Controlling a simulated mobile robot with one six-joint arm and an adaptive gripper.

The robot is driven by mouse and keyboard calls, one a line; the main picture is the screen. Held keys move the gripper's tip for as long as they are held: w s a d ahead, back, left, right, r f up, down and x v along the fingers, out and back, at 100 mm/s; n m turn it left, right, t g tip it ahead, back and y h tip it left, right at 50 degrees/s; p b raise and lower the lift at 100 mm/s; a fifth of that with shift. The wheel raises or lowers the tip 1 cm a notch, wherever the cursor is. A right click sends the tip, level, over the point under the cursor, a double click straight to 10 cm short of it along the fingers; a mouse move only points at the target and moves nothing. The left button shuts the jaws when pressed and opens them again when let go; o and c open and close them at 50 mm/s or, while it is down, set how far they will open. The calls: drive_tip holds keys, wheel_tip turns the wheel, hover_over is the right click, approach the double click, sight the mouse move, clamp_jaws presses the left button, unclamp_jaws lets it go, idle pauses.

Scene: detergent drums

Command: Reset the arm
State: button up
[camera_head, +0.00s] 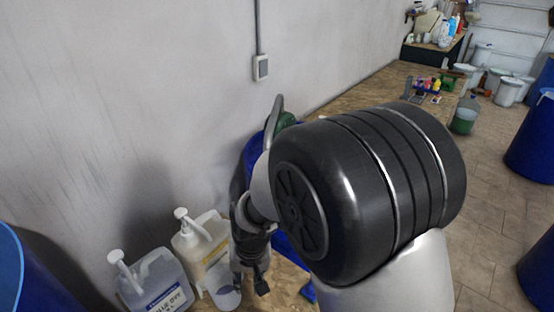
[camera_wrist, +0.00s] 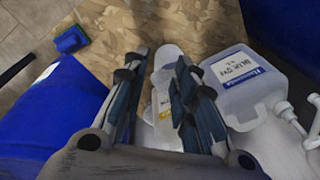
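My gripper (camera_head: 250,280) hangs at the end of my dark arm, pointing down beside two pump jugs. In the wrist view its two fingers (camera_wrist: 163,62) stand apart, with a gap between them. A pale rounded object (camera_wrist: 168,54) and a yellowish surface show through that gap, below the fingers; I see no grip on them. In the head view a pale cup-like container (camera_head: 223,287) is just left of the gripper. My large black arm joint hides much of the middle.
A white-labelled dye jug (camera_head: 153,284) and a cream pump jug (camera_head: 200,242) stand by the wall. Blue drums stand at the left (camera_head: 35,275) and right (camera_head: 531,140). A blue brush-like object (camera_wrist: 71,40) lies on the board floor. Bottles and buckets stand far back.

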drive_tip(key=s+d+r+t, duration=0.2)
drive_tip(key=s+d+r, duration=0.2)
drive_tip(key=d+r, duration=0.9)
drive_tip(key=s+d+r+t, duration=0.1)
drive_tip(key=s+d+r, duration=0.3)
drive_tip(key=s, duration=0.2)
drive_tip(key=s+d+r+m+h, duration=0.1)
drive_tip(key=s+d+r, duration=0.3)
drive_tip(key=s, duration=0.2)
drive_tip(key=shift+s+d+t, duration=0.15)
drive_tip(key=shift+s+t, duration=0.05)
drive_tip(key=shift+t, duration=0.2)
